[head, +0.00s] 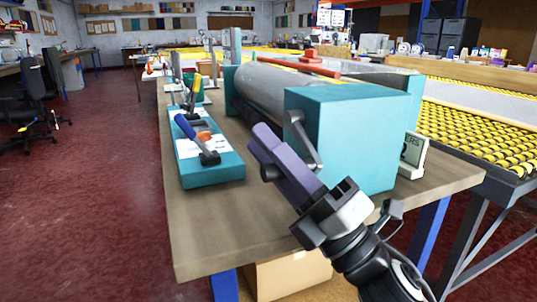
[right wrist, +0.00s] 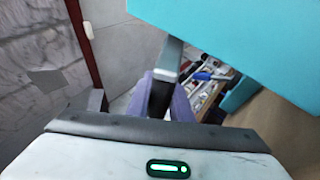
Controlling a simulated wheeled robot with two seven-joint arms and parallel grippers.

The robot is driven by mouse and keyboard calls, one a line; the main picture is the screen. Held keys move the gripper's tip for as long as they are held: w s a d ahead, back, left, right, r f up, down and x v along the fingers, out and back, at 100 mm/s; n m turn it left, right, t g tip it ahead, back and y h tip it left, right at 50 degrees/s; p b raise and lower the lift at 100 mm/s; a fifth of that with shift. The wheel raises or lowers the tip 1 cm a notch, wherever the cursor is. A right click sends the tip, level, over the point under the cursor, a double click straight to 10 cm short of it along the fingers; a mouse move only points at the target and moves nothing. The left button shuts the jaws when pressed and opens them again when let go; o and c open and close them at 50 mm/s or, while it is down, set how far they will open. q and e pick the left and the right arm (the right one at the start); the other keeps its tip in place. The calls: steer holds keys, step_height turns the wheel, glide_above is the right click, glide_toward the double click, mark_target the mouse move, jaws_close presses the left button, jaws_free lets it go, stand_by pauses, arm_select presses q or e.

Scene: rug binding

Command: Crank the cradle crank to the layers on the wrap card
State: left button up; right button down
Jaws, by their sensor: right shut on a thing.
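The teal cradle (head: 340,130) stands on the wooden bench with a grey roll (head: 275,88) lying along it. Its grey crank (head: 304,140) is on the near end face, its arm slanting down to the right. My right gripper (head: 270,150), with purple fingers, is at the crank, shut on its handle. In the right wrist view the grey crank arm (right wrist: 172,55) runs down to the dark handle between the purple fingers (right wrist: 168,100). A small white stand (head: 413,152) right of the cradle shows letters ending in "ERS"; the rest is hidden. My left gripper is out of view.
A teal tray (head: 226,168) with a blue-handled tool (head: 186,127) and an orange piece lies left of the cradle. A red-orange bar (head: 300,65) lies over the roll. Yellow roller tables (head: 470,135) stand to the right. Bare bench top (head: 215,225) lies in front.

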steer(key=shift+w+f, duration=0.15)
steer(key=shift+f, duration=0.1)
steer(key=c, duration=1.6)
jaws_free()
steer(key=shift+r, duration=0.1)
steer(key=v, duration=1)
steer(key=shift+b, duration=0.4)
